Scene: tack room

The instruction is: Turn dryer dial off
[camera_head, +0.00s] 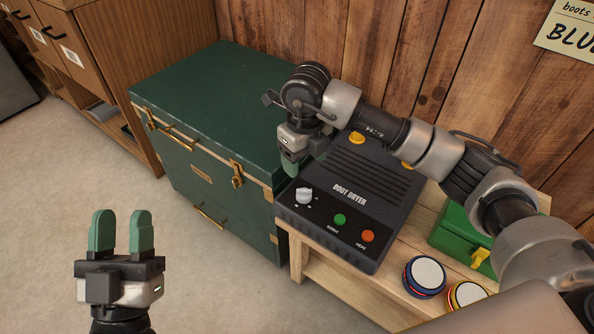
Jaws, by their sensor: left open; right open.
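The black boot dryer (354,193) stands on a low wooden bench against the plank wall. Its white dial (304,195) is at the front left of its panel, beside a green button (340,219) and an orange button (368,236). My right gripper (291,166) hangs above the dryer's left edge, behind the dial and apart from it; its fingertips are partly hidden. My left gripper (121,230) is open and empty, fingers up, over the floor at the lower left.
A green trunk (213,100) with brass latches stands left of the bench (315,268). On the bench are a green box (462,238), a blue-rimmed tin (425,276) and a yellow-rimmed tin (466,295). A wooden cabinet (170,50) stands behind. The floor at left is clear.

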